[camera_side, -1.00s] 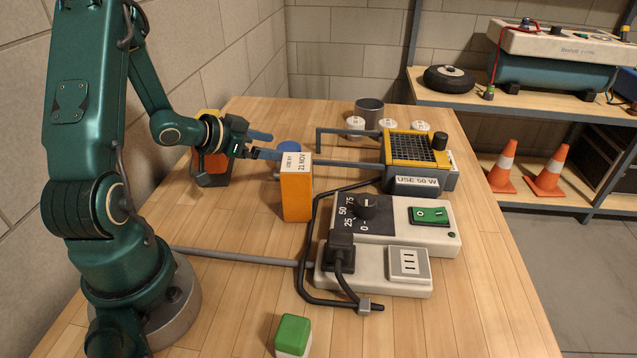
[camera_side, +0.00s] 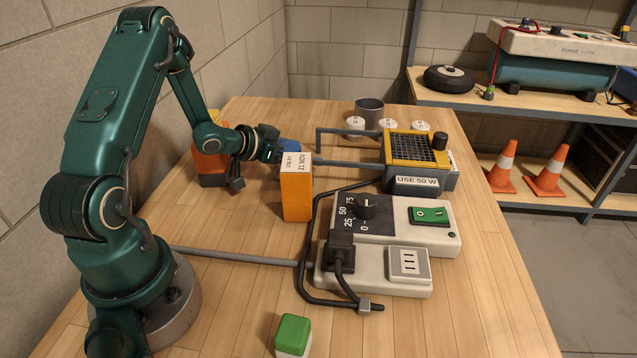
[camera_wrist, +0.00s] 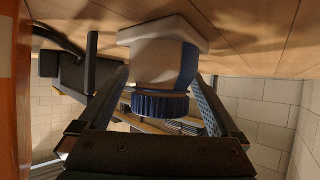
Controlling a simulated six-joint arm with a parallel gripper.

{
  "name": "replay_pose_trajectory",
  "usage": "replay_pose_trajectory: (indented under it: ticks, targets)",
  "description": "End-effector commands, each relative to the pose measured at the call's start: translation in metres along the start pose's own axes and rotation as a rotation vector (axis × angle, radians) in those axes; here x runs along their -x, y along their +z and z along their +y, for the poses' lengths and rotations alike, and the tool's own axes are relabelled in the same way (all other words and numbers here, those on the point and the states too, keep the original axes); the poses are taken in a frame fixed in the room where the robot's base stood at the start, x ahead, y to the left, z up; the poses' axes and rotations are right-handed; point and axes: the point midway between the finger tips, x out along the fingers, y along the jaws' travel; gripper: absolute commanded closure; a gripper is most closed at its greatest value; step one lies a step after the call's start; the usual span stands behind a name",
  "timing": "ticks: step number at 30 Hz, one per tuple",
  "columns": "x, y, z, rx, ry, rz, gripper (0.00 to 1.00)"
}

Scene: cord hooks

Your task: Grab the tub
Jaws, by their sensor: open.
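The tub (camera_wrist: 158,60) is white with a blue band and a ribbed blue lid; it appears upside down in the wrist view. In the side view only its blue top (camera_side: 290,146) shows, behind the orange box (camera_side: 296,197). My gripper (camera_wrist: 158,88) is open, with one finger on each side of the tub. I cannot tell whether either finger touches it. In the side view my gripper (camera_side: 283,153) reaches in from the left, its fingertips partly hidden by the box.
The orange box stands close in front of my gripper and fills the left edge of the wrist view. An orange-black object (camera_side: 210,165) stands behind my wrist.

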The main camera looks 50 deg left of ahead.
Motion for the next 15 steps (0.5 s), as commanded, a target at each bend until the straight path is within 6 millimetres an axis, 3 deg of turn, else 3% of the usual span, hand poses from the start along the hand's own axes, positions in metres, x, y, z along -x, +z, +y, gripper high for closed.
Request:
replay_pose_trajectory:
  ticks: [1,6,8,9,15]
  targets:
    - [0.0002,0.0000,-0.0001,0.000,0.000,0.000,0.02]
    - [0.0003,-0.0001,-0.0001,0.000,0.000,0.000,0.67]
    - [0.0004,-0.0001,-0.0001,0.000,0.000,0.000,0.90]
    - [0.0004,-0.0003,-0.0001,0.000,0.000,0.001,0.96]
    - [0.0005,-0.0005,-0.0001,0.000,0.000,0.001,0.97]
